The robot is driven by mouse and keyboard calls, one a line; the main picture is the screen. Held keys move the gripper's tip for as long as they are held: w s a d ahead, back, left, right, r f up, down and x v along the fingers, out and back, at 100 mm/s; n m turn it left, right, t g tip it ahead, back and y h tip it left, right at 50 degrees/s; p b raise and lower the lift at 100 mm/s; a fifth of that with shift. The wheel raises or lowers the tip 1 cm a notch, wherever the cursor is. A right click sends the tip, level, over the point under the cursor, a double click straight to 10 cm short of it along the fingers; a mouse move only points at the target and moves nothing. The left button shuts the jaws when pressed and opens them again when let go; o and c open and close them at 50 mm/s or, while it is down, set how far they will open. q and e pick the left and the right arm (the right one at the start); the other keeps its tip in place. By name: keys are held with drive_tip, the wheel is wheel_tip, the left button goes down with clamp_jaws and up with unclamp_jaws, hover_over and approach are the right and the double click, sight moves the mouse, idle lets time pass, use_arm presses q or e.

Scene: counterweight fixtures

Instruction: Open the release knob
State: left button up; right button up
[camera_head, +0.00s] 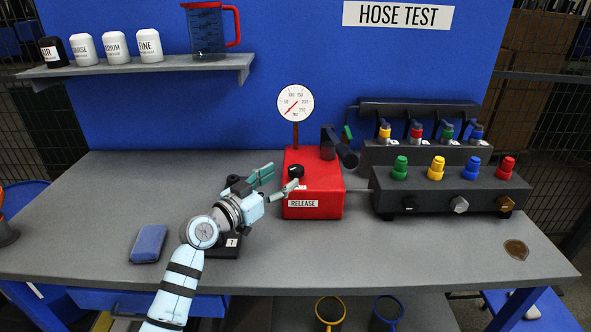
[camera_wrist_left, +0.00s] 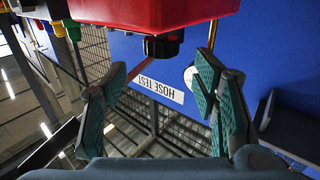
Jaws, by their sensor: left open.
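The release knob (camera_head: 296,171) is a small black knob on the red box labelled RELEASE (camera_head: 318,180), at the middle of the bench. In the left wrist view the black knob (camera_wrist_left: 163,45) sticks out from the red box (camera_wrist_left: 145,12), which appears upside down at the top. My left gripper (camera_head: 284,178) is open, its fingertips just to the left of and around the knob. In the wrist view the two green-padded fingers (camera_wrist_left: 160,70) are spread wide with the knob beyond the gap between them, apparently untouched. My right gripper is not in view.
A pressure gauge (camera_head: 295,103) stands behind the box, and a black cylindrical handle (camera_head: 343,150) is at its right. A dark block with several coloured knobs (camera_head: 450,190) stands further right. A blue sponge-like block (camera_head: 149,243) lies at front left. The bench's left is largely clear.

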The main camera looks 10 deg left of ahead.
sight(298, 175)
use_arm(q)
drive_tip(key=x, duration=0.4)
drive_tip(key=b+x, duration=0.1)
drive_tip(key=x, duration=0.1)
drive_tip(key=shift+w+a+f, duration=0.1)
drive_tip(key=shift+f, duration=0.2)
drive_tip(key=shift+w+d+r, duration=0.15)
drive_tip(key=shift+w+d, duration=0.15)
drive_tip(key=shift+w, duration=0.05)
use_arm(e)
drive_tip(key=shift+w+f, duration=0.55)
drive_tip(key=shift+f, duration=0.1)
